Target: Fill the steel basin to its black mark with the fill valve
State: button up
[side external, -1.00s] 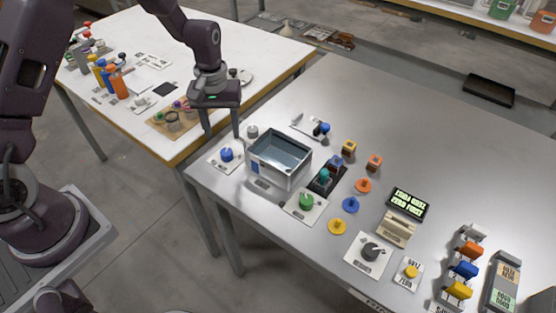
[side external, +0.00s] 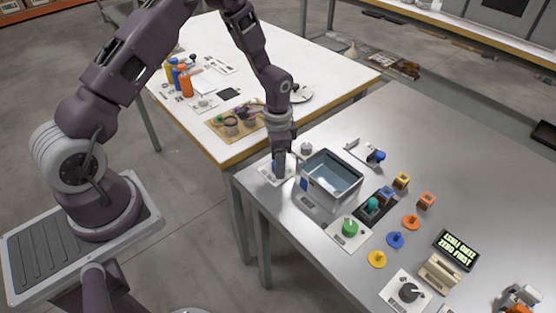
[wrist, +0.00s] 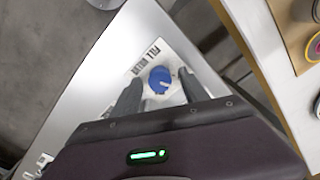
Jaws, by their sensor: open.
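The fill valve is a blue round knob with a pale pointer line on a white plate lettered "FILL VALVE"; the knob (wrist: 160,79) shows in the wrist view. My gripper (wrist: 160,88) is open, with one finger on each side of the knob. I cannot tell whether either finger touches it. In the side view my gripper (side external: 279,166) is low over the valve plate (side external: 266,174) and hides most of the knob. The steel basin (side external: 322,193) stands just right of it, open on top, with a bluish inside. Its water level and black mark cannot be made out.
A green knob (side external: 349,228) on a plate stands in front of the basin. A grey knob (side external: 306,148) is behind it. Coloured discs and small blocks lie to the right, near a lit display (side external: 457,250). A white-topped table (side external: 345,84) adjoins behind.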

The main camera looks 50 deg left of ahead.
grip_shut()
jog(key=n, duration=0.4)
grip_release()
notch_tip(320, 180, up, 7)
jog(key=shift+r, duration=0.1)
dwell(0.5)
